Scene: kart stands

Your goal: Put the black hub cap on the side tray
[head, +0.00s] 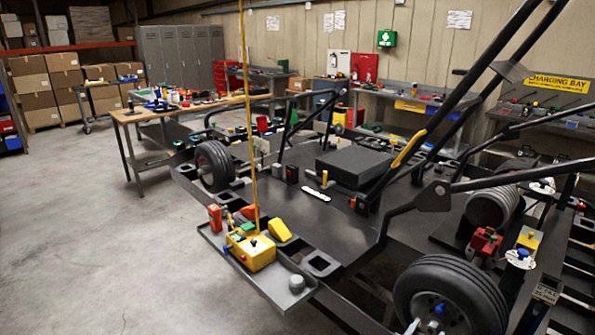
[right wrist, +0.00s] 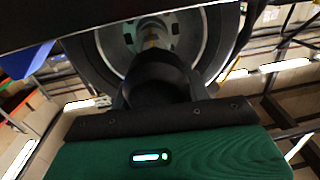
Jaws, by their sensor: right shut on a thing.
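The side tray (head: 277,284) is a shallow grey tray along the kart's near side in the head view. It holds a yellow control box, a yellow wedge, an orange-red piece and a grey round piece. In the right wrist view, my right gripper (right wrist: 158,103) is shut on a dark, rounded black piece, which I take as the black hub cap (right wrist: 160,72). The cap is in front of a wheel's hub; I cannot tell whether it touches the wheel. The fingertips are hard to make out. Neither gripper can be made out in the head view.
The kart's near wheel (head: 450,292) stands right of the tray, and another wheel (head: 213,166) is farther back. A yellow cable (head: 248,110) hangs down to the control box (head: 254,252). A wooden-topped workbench (head: 190,107) stands behind. Floor at left is clear.

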